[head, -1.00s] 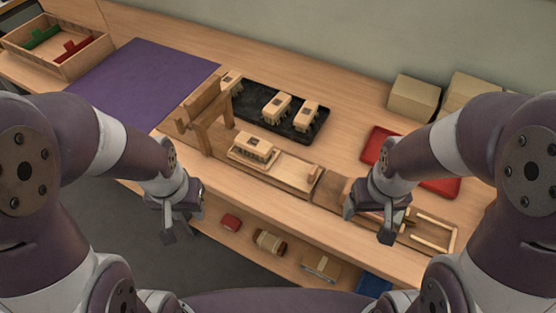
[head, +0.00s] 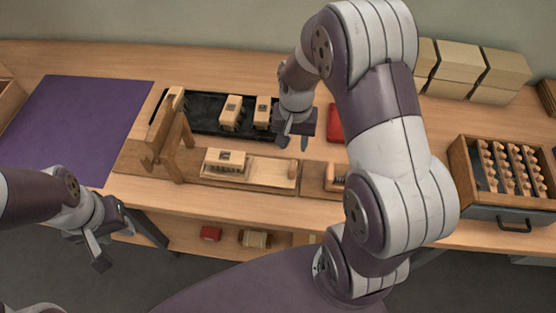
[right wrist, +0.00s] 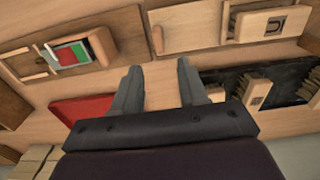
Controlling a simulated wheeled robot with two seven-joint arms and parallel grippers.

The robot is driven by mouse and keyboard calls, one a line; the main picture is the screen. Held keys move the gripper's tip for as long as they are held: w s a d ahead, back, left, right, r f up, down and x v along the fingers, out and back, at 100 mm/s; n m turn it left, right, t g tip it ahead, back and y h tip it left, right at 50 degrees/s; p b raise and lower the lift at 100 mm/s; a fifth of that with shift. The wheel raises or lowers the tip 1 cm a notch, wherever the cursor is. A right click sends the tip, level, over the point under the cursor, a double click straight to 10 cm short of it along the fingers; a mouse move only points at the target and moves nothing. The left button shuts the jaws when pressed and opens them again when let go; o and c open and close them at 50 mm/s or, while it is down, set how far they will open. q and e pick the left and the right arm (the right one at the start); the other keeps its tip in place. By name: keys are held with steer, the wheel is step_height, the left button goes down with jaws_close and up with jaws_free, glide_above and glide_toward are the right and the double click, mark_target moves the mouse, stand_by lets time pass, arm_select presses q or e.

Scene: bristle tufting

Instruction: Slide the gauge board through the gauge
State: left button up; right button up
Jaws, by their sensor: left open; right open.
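The gauge, a wooden frame with an upright post and a raised slanted plate (head: 166,118), stands at the left end of the bench fixture. To its right the pale gauge board (head: 268,173) lies on the wooden base, with a brush block (head: 225,162) on it and a small upright peg (head: 293,170) at its right end. The board also shows in the right wrist view (right wrist: 200,36). My right gripper (head: 293,143) is open and empty above the bench, behind the peg and apart from it. My left gripper (head: 128,246) is open and empty in front of the bench's front edge.
A black tray (head: 204,127) with brush blocks lies behind the board. A red tray (right wrist: 72,108) lies right of it. A purple mat (head: 75,125) is far left, a wooden drawer box (head: 460,165) right, and cardboard boxes (head: 503,70) at the back.

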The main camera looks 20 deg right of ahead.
mark_target(293, 165)
step_height(293, 165, down, 11)
steer(key=shift+d, duration=0.1)
steer(key=shift+s+d+f, duration=0.15)
steer(key=shift+f, duration=0.2)
jaws_close()
